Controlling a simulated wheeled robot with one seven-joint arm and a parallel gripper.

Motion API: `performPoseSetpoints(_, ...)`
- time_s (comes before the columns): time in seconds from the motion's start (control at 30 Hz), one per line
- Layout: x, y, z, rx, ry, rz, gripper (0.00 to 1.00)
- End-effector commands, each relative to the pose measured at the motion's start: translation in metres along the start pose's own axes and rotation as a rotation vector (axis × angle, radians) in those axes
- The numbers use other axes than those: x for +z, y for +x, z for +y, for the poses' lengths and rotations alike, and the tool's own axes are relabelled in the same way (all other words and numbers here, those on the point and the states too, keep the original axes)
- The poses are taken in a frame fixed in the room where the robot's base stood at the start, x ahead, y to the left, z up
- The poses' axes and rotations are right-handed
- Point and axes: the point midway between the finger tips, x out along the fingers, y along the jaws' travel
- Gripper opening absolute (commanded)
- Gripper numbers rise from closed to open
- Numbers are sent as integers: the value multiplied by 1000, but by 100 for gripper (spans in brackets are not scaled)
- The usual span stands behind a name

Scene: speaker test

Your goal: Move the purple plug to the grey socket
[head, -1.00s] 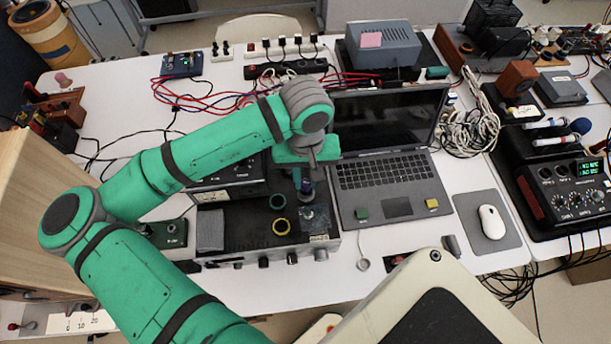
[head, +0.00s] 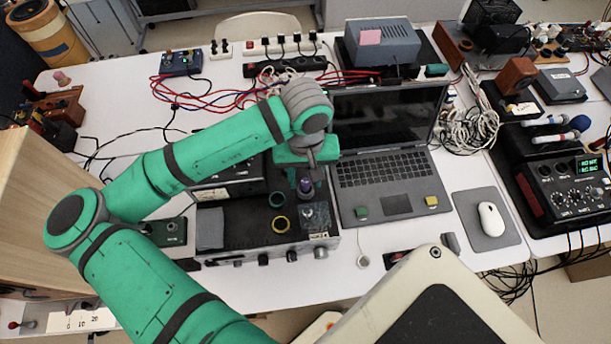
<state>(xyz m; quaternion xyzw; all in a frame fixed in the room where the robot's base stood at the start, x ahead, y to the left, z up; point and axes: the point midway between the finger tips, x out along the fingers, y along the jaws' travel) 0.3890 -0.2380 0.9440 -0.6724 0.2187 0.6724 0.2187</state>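The purple plug (head: 305,187) is a small dark purple piece above the black top of the equipment box. My gripper (head: 305,176) points down directly over it, with the fingers close around or just above its upper end. The fingertips are small and partly hidden by the green wrist, so I cannot tell whether they grip the plug. The grey socket (head: 308,216) appears just below the plug in the picture, near the right edge of the box top. I cannot tell whether the plug touches anything beneath it.
The open laptop (head: 385,180) stands close on the right. A grey block (head: 210,228) is at the left. Cables (head: 215,95) lie behind.

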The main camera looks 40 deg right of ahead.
Motion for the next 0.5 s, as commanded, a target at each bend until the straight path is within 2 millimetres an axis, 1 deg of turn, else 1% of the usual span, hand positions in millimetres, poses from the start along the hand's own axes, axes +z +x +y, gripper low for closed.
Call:
performPoseSetpoints(0.17,-1,-12,-1,-1,-1,2,38)
performPoseSetpoints(0.27,-1,-30,0,-1,0,3,38)
performPoseSetpoints(0.5,-1,-80,0,-1,1,2,38)
